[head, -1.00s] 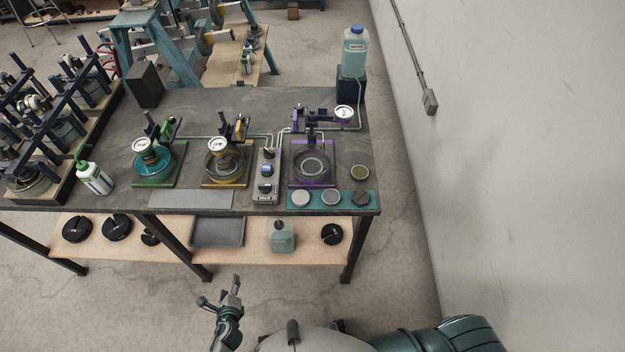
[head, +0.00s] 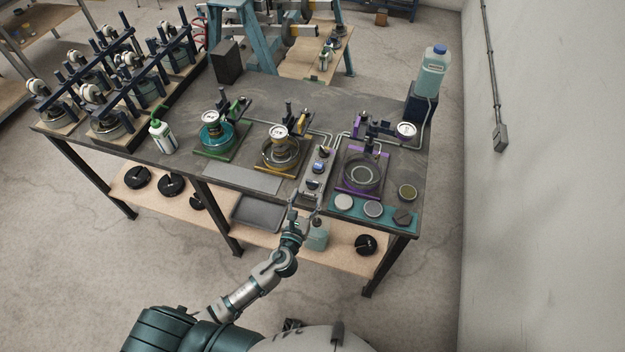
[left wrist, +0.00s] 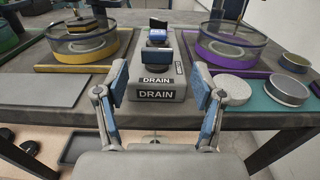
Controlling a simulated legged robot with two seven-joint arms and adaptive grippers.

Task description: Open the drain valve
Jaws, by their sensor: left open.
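The grey valve block (head: 317,170) sits near the front edge of the dark bench, between the yellow and purple stations. In the left wrist view, its front face (left wrist: 158,93) reads DRAIN, and a second DRAIN label lies on top. Behind that label stands the nearest valve handle (left wrist: 157,58), dark blue; another blue handle (left wrist: 158,27) stands farther back. My left gripper (head: 304,203) is open and empty at the bench front. In the left wrist view its fingers (left wrist: 160,88) stand either side of the block's front end, with a gap visible to each side. My right gripper is out of view.
The purple station (head: 362,174) with a glass dish is right of the block, and the yellow station (head: 280,153) left. A teal strip (head: 388,217) with several discs lies at the front right. A grey plate (head: 243,179) lies flat at the left. A lower shelf (head: 285,250) is below.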

